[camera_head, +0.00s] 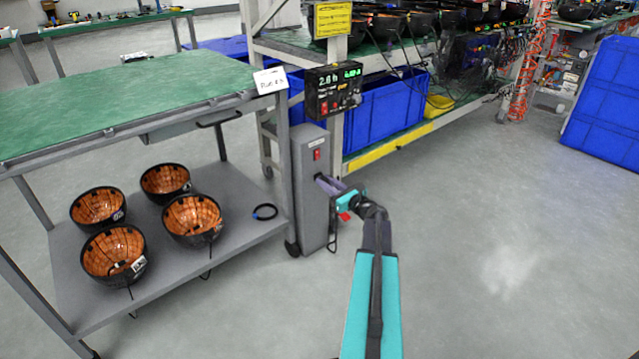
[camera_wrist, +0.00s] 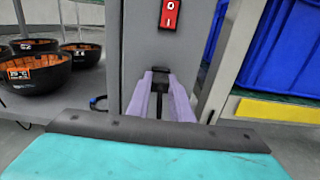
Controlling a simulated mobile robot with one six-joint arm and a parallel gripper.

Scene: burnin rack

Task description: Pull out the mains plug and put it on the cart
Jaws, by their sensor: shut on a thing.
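My gripper (camera_head: 323,183) reaches to the front of a narrow grey box (camera_head: 310,210) with a red switch (camera_head: 317,155). In the wrist view, its two purple fingers (camera_wrist: 163,80) are shut on the dark mains plug (camera_wrist: 160,84) below the switch. A black cable (camera_head: 332,238) hangs below the gripper. The cart (camera_head: 120,95) has a green top, which is bare, and stands to the left of the box.
The cart's grey lower shelf (camera_head: 160,245) holds several black bowls with orange insides (camera_head: 113,252) and a coiled dark cable (camera_head: 265,212). A rack with a display panel (camera_head: 334,88) and blue crates (camera_head: 390,110) stands behind.

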